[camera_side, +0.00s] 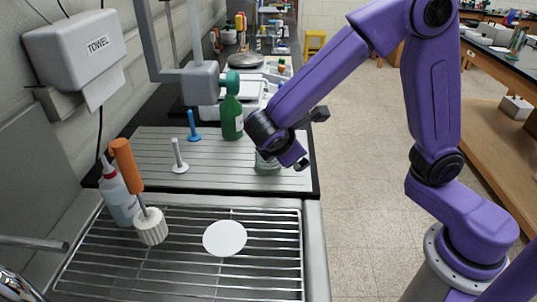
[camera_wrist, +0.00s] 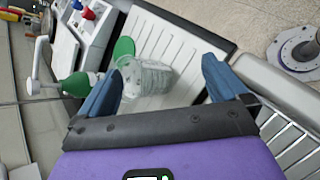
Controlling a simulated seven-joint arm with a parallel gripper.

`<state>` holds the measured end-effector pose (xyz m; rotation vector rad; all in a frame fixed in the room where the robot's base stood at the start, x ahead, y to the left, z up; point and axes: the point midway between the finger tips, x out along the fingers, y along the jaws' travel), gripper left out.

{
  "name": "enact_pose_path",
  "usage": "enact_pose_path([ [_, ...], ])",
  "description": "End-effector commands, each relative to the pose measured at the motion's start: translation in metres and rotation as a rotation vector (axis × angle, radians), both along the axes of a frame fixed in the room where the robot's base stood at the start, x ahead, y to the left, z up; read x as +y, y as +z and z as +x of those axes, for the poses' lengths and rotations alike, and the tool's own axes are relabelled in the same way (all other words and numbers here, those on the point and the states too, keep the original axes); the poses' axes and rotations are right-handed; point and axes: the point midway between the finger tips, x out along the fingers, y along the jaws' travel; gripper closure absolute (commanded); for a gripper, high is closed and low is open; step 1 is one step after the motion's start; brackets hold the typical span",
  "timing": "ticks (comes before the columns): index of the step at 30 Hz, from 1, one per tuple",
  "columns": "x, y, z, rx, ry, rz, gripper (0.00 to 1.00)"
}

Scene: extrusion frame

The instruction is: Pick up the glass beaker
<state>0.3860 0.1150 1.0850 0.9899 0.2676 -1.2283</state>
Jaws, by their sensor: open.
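The clear glass beaker (camera_side: 267,163) stands on the grey ribbed drainboard, partly hidden behind my gripper in the side view. In the wrist view the beaker (camera_wrist: 148,78) shows between my two blue fingers, nearer the left one. My gripper (camera_wrist: 163,66) is open, with nothing held. In the side view my gripper (camera_side: 298,152) is low over the drainboard, close to the beaker. I cannot tell whether a finger touches the beaker.
A green bottle (camera_side: 231,118) stands close behind the beaker. A blue stand (camera_side: 193,127) and a white stand (camera_side: 179,158) are to the left. In front is a wire rack (camera_side: 270,270) with a white disc (camera_side: 225,238), an orange-handled brush (camera_side: 127,165) and a wash bottle (camera_side: 117,196).

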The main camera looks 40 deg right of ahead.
Motion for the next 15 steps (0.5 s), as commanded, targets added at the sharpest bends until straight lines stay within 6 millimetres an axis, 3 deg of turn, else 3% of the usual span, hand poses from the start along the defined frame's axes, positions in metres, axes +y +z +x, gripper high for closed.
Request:
enact_pose_path([
  [3,0.021,-0.006,0.033,-0.012,0.055,-0.165,0.0],
  [6,0.03,-0.019,0.047,0.058,0.11,-0.28,0.0],
  [15,0.04,-0.062,0.059,0.327,0.235,-0.495,0.0],
])
